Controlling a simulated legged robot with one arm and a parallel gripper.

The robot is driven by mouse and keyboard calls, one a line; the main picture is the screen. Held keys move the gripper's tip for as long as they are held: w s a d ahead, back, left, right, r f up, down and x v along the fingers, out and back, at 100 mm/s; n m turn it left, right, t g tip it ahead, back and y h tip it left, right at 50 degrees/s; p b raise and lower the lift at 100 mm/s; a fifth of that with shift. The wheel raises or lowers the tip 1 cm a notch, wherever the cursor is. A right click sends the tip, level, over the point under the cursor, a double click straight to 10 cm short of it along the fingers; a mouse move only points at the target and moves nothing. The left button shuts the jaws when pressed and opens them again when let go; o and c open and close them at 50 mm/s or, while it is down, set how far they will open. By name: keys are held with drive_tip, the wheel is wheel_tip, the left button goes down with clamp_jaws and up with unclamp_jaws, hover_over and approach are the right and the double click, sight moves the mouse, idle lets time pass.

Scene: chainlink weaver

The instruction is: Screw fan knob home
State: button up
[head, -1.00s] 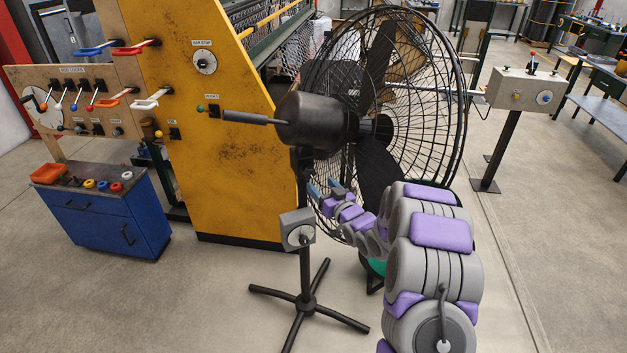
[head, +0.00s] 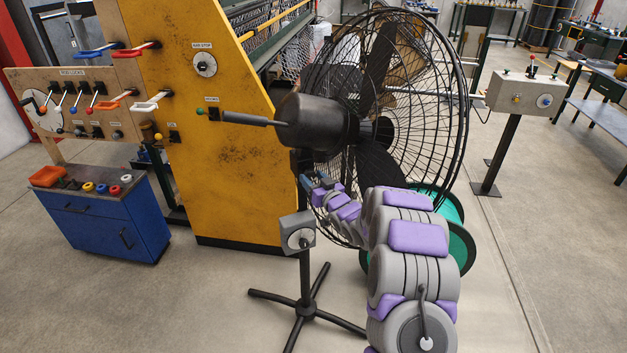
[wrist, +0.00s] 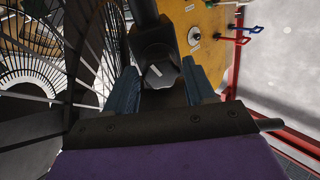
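The fan (head: 315,120) stands on a black post with splayed feet, its cage tilted to the right. In the wrist view the dark lobed fan knob (wrist: 160,76), with a white mark on its face, sits at the post just below the motor. My gripper (wrist: 159,68) is open, its two blue fingers on either side of the knob, with gaps visible on both sides. The head view shows my gripper (head: 315,181) close to the post under the motor. The knob cannot be made out there. Whether the fingertips reach past the knob is unclear.
A grey box with a dial (head: 298,232) is on the post below my gripper. A yellow machine panel (head: 230,170) stands behind on the left. A green spool (head: 461,247) lies behind my arm.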

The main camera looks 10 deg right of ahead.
drive_tip(key=c, duration=0.8)
drive_tip(key=shift+r+p, duration=0.1)
drive_tip(key=shift+p, duration=0.45)
